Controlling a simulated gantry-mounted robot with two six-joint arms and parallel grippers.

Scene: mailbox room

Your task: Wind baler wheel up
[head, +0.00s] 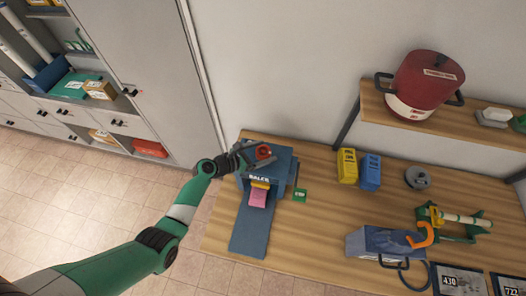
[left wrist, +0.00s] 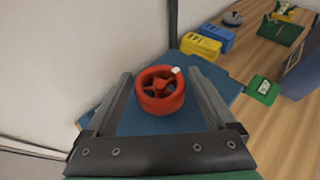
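The blue baler (head: 262,200) stands at the left end of the wooden table, with a pink piece (head: 258,197) in its front opening. Its red wheel (head: 264,152) is on the baler's top; in the left wrist view the wheel (left wrist: 161,90) has spokes and a small white knob at its upper right. My left gripper (head: 255,155) is over the baler's top at the wheel. In the left wrist view its two fingers (left wrist: 162,95) are apart, one on each side of the wheel, with gaps visible. My right gripper is in neither view.
Yellow (head: 347,166) and blue (head: 370,171) boxes stand right of the baler, with a small green item (head: 300,195) nearer it. A shelf with a red pot (head: 427,84) is at the upper right. A wall and grey cabinet lie behind and left.

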